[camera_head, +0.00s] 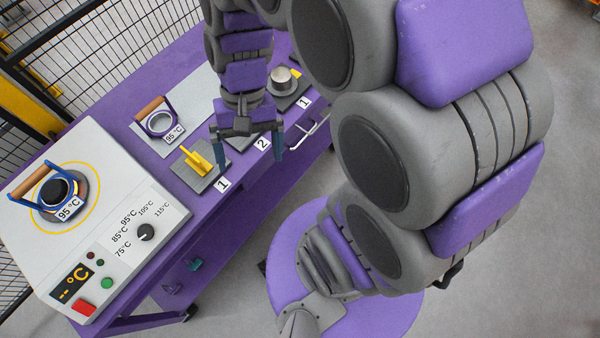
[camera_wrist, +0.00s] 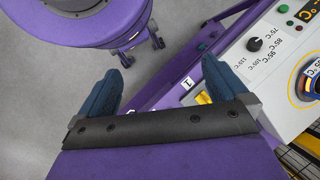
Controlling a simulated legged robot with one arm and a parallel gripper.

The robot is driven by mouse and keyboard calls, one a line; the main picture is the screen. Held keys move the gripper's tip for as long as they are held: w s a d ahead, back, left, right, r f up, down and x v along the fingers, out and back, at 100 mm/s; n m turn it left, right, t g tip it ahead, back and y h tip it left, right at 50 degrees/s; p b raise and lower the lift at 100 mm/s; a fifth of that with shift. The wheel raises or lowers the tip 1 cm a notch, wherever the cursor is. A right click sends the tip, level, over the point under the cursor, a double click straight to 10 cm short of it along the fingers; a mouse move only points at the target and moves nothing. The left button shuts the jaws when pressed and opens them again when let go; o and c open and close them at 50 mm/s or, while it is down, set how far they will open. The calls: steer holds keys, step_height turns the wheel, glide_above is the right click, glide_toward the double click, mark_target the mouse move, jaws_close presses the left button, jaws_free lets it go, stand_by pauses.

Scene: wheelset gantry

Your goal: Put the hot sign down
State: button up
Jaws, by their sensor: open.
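A yellow upright piece (camera_head: 197,157), which may be the hot sign, stands on a grey plate (camera_head: 206,180) labelled 1 at the front edge of the purple table; I cannot read any text on it. My gripper (camera_head: 247,147) is open with nothing seen between its fingers. It hangs above the table, to the right of the yellow piece, over a plate labelled 2 that it partly hides. In the wrist view, my open gripper (camera_wrist: 163,58) shows both fingers apart, with a small yellow bit (camera_wrist: 203,98) partly hidden behind the right finger.
A heater box (camera_head: 130,190) with dial and buttons stands at the left, a blue-framed ring marked 95 °C (camera_head: 58,192) on it. Another such ring (camera_head: 161,122) lies on a light plate. A metal cylinder (camera_head: 282,79) sits on a further plate. Wire fencing (camera_head: 110,45) runs behind.

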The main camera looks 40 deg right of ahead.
steer(key=s+d+n+t+h, duration=0.2)
steer(key=s+d+n+h, duration=0.1)
steer(key=s, duration=0.7)
steer(key=shift+d+r, duration=0.25)
steer(key=shift+d, duration=0.5)
steer(key=shift+a+n, duration=0.15)
steer(key=shift+n, duration=0.15)
